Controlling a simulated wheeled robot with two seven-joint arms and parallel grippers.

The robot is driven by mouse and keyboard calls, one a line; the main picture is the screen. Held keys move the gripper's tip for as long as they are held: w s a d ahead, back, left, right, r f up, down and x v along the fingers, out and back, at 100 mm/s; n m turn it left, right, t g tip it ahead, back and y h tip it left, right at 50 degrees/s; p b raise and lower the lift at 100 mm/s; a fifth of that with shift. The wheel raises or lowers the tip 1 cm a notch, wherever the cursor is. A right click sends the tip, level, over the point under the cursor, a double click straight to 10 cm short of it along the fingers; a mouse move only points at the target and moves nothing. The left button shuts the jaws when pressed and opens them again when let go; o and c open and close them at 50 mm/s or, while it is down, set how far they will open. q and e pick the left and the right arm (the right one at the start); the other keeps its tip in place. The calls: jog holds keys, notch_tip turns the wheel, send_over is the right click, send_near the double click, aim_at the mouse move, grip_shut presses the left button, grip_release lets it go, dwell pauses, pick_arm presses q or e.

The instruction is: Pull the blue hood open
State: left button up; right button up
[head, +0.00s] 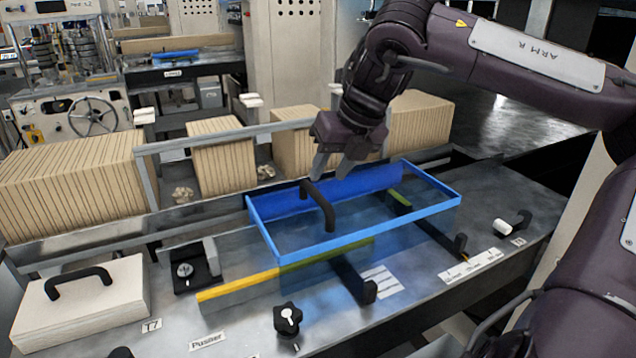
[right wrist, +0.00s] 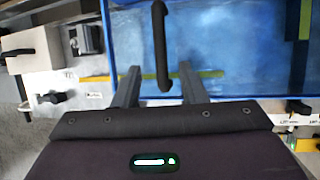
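The blue hood (head: 362,239) is a clear box with a bright blue rim and a solid blue back strip. It lies over the machine bed and looks closed. Its black bar handle (head: 319,206) stands on the top, toward the left. My right gripper (head: 331,177) is open, pointing down at the handle's far end. In the right wrist view, the black handle (right wrist: 160,40) runs lengthwise, and its near end appears between the two spread fingers. I cannot tell whether the fingertips are beside the handle or still above it. My left gripper is not in view.
Stacks of brown board (head: 75,187) stand behind a metal rail (head: 230,131). A pale block with a black handle (head: 80,300) lies at left. A black star knob (head: 288,319) and a yellow strip (head: 238,285) are in front of the hood.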

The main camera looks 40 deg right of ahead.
aim_at(318, 192)
jog(key=p+x, duration=0.1)
jog(key=x, duration=0.4)
jog(key=shift+w+d+f, duration=0.1)
jog(key=shift+w+f, duration=0.1)
jog(key=shift+f, duration=0.05)
grip_shut()
